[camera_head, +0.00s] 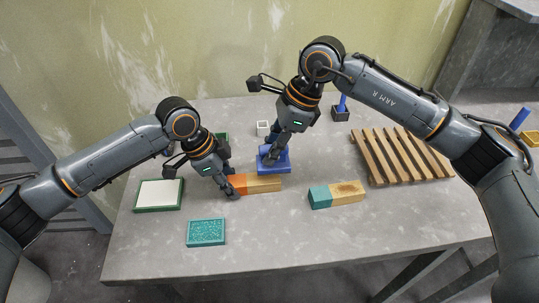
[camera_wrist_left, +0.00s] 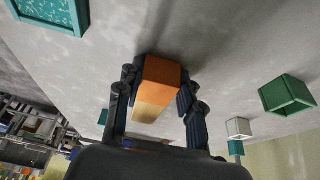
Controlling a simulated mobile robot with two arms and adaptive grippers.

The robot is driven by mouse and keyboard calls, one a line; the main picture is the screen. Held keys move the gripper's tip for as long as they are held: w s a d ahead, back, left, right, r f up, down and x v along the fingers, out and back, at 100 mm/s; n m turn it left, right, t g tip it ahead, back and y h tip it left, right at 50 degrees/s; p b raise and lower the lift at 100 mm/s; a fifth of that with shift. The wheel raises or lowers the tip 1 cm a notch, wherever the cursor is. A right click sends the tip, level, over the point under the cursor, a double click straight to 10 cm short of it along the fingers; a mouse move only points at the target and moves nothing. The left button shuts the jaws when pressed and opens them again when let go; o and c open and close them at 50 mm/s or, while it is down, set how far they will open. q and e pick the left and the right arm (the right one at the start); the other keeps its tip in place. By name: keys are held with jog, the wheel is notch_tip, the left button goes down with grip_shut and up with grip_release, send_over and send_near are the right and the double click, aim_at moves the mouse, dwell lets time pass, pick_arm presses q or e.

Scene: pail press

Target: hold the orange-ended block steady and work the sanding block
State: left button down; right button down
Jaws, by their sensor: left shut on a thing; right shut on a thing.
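The orange-ended block (camera_head: 264,183) lies on the table, with its orange end to the left and its pale wood to the right. My left gripper (camera_head: 235,187) is shut on its orange end; in the left wrist view the fingers (camera_wrist_left: 157,100) stand on both sides of the block (camera_wrist_left: 160,82). The blue sanding block (camera_head: 274,160) is at the block's back edge in the head view. My right gripper (camera_head: 275,147) is shut on the sanding block's upper part from above. Whether the sanding block touches the wood cannot be told.
A teal-ended block (camera_head: 337,195) lies to the right, before a slatted wooden rack (camera_head: 400,157). A teal patterned slab (camera_head: 206,232) and a green-framed white panel (camera_head: 158,194) lie at left. A small white box (camera_head: 263,128) stands behind. The front of the table (camera_head: 290,250) is clear.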

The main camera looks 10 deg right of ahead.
pick_arm(q)
jog(key=c, duration=0.8)
grip_release()
jog(key=v, duration=1.2)
